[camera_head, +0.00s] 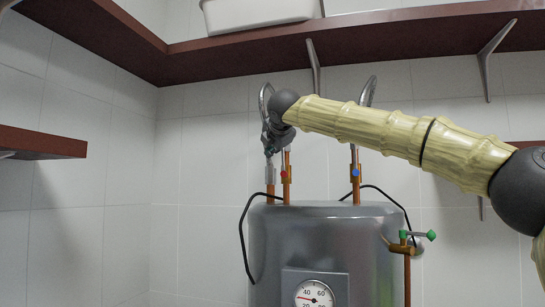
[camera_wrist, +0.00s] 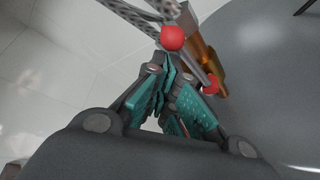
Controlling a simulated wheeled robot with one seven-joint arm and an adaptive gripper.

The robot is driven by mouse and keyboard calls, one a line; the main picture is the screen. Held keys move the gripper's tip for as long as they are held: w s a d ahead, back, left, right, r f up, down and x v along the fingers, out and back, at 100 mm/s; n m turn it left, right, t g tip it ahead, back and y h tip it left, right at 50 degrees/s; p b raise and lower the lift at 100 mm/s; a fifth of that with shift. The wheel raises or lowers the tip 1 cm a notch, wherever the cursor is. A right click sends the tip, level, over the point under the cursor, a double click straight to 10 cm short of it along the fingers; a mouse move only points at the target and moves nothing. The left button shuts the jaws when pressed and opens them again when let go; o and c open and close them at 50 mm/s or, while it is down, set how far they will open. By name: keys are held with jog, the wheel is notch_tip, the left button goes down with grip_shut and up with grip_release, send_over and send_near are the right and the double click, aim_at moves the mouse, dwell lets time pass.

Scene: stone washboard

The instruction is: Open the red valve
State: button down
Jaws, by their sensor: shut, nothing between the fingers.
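The red valve (camera_head: 283,174) sits on a copper pipe at the top left of the grey tank. In the wrist view its handle shows as a grey bar with a red ball (camera_wrist: 172,38) at its upper end and another red knob (camera_wrist: 211,85) lower right. My gripper (camera_head: 268,152) is just above and left of the valve in the head view. In the wrist view the teal-padded fingers of my gripper (camera_wrist: 173,68) are shut and empty. Their tips lie just below the upper red ball, beside the handle bar. I cannot tell whether they touch it.
The grey tank (camera_head: 320,235) carries a gauge (camera_head: 314,294). A blue valve (camera_head: 356,172) stands to the right on another copper pipe, and a green-handled valve (camera_head: 417,235) is farther right. A braided hose (camera_wrist: 142,14) passes near my fingers. A brown shelf (camera_head: 400,38) runs overhead.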

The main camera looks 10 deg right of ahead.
jog(key=shift+d, duration=0.15)
dwell(0.4)
jog(key=a+f+b, duration=0.2)
jog(key=a+f, duration=0.1)
jog(key=v, duration=0.9)
jog(key=shift+r, duration=0.45)
jog(key=shift+s, duration=0.15)
